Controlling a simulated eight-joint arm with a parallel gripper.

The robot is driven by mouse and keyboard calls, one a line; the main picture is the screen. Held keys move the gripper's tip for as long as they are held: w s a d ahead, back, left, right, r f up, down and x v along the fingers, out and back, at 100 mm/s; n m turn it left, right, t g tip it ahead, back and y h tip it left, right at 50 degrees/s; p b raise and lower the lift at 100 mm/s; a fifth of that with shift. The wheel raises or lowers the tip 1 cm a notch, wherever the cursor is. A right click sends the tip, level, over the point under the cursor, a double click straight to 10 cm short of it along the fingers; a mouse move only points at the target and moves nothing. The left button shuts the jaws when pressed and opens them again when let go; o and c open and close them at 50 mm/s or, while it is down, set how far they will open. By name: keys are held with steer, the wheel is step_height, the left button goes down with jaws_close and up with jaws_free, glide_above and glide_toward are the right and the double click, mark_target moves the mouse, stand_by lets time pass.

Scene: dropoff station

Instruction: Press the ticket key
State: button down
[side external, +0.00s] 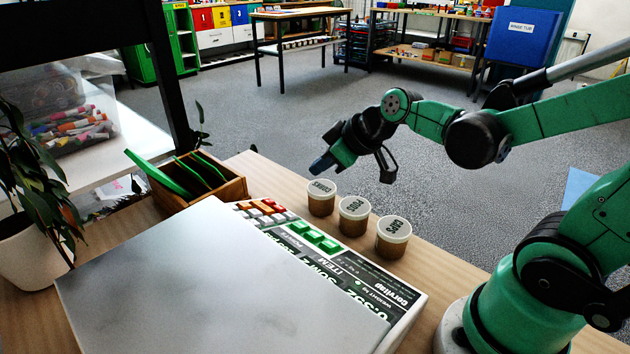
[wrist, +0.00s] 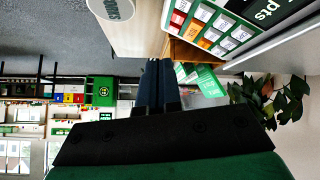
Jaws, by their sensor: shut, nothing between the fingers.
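A scale (side external: 300,262) stands on the wooden table with a wide grey plate and a dark key panel on its far right edge. The panel has orange, white and red keys (side external: 265,212) and green keys (side external: 314,235). Coloured keys (wrist: 210,30) also show at the top of the wrist view. Their labels are too small to read, so I cannot tell which is the ticket key. My gripper (side external: 320,166) is shut and empty, beyond and above the panel, apart from the keys. Its dark fingers (wrist: 151,66) lie together in the wrist view.
Three lidded jars, marked CORKS (side external: 321,198), PODS (side external: 354,216) and CAPS (side external: 393,237), stand right of the panel. A wooden box (side external: 205,190) holding green cards stands at the far left corner, near a potted plant (side external: 35,235). Free air surrounds my gripper.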

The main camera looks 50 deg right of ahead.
steer(key=shift+a+f, duration=0.5)
steer(key=shift+f, duration=0.65)
steer(key=shift+a+f, duration=0.55)
steer(key=shift+f, duration=0.6)
steer(key=shift+a+f, duration=0.5)
steer(key=shift+f, duration=0.65)
steer(key=shift+f, duration=0.15)
steer(key=shift+a+f, duration=0.15)
steer(key=shift+f, duration=0.05)
steer(key=shift+r, duration=0.15)
steer(key=shift+r, duration=0.25)
steer(key=shift+d+r, duration=0.4)
steer(key=shift+r, duration=0.35)
steer(key=shift+d+r, duration=0.35)
steer(key=shift+r, duration=0.45)
steer(key=shift+d+r, duration=0.4)
steer(key=shift+r, duration=0.35)
